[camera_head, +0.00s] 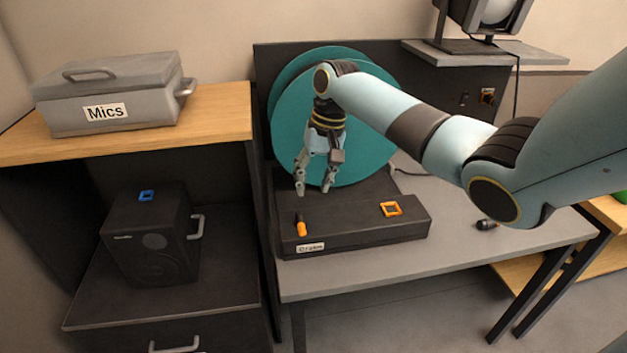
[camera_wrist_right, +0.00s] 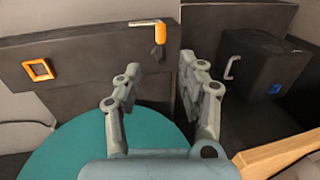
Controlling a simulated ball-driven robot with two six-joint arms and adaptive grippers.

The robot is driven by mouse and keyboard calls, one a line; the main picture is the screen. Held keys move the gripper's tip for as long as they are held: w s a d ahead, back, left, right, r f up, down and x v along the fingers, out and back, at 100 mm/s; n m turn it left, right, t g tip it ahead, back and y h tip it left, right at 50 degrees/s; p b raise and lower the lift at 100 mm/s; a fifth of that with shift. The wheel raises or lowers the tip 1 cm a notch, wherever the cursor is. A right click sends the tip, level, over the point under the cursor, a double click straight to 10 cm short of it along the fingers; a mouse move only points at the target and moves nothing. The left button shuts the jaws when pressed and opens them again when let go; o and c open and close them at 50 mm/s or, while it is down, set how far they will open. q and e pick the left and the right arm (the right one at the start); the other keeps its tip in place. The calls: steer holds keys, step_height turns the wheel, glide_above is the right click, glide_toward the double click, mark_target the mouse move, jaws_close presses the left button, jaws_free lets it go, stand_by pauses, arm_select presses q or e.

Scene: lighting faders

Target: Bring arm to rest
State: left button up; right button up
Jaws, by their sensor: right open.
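My right arm (camera_head: 385,104) reaches in from the right in the head view. Its gripper (camera_head: 314,190) points down above the back of a black control box (camera_head: 355,236). The fingers are open with nothing between them. In the wrist view the open fingers (camera_wrist_right: 160,75) show at the middle, apart from the orange fader knob (camera_wrist_right: 158,42). That knob (camera_head: 301,227) stands at the left of the box, in front of the gripper. A square orange frame (camera_head: 391,209) is on the box's right part. My left gripper is not seen.
A round teal object (camera_head: 285,125) stands behind the gripper. A grey "Mics" case (camera_head: 110,90) sits on the wooden top at left. A black speaker (camera_head: 150,240) is on the shelf below. A lamp (camera_head: 485,15) stands at back right. The grey tabletop (camera_head: 420,255) is bare in front of the box.

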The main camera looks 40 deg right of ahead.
stand_by(0.4)
steer(key=s+a+f+g+b, duration=0.1)
steer(key=s+f+b, duration=0.1)
steer(key=s+f, duration=0.2)
steer(key=s+a+f+g+b, duration=0.1)
steer(key=s+f+b, duration=0.2)
steer(key=f, duration=0.6)
steer(key=s+a+f+b, duration=0.1)
steer(key=s+f+b, duration=0.1)
steer(key=s+f, duration=0.3)
steer(key=shift+s+a+f+g+y, duration=0.1)
steer(key=shift+a+f+g+y, duration=0.1)
steer(key=shift+f, duration=0.25)
steer(key=shift+s+a+f+g+y, duration=0.1)
steer(key=shift+f+g, duration=0.1)
steer(key=shift+f, duration=0.2)
steer(key=s+a+f+n+t+h+b, duration=0.1)
steer(key=s+f+b, duration=0.5)
steer(key=s+f, duration=1.1)
steer(key=s+a+f+n+t+h+b, duration=0.1)
steer(key=s+a+f+n+b, duration=0.3)
steer(key=s+f, duration=1.4)
step_height(320, 180, down, 3)
steer(key=n+h+b, duration=0.1)
steer(key=b, duration=0.2)
steer(key=shift+n+t+b, duration=0.3)
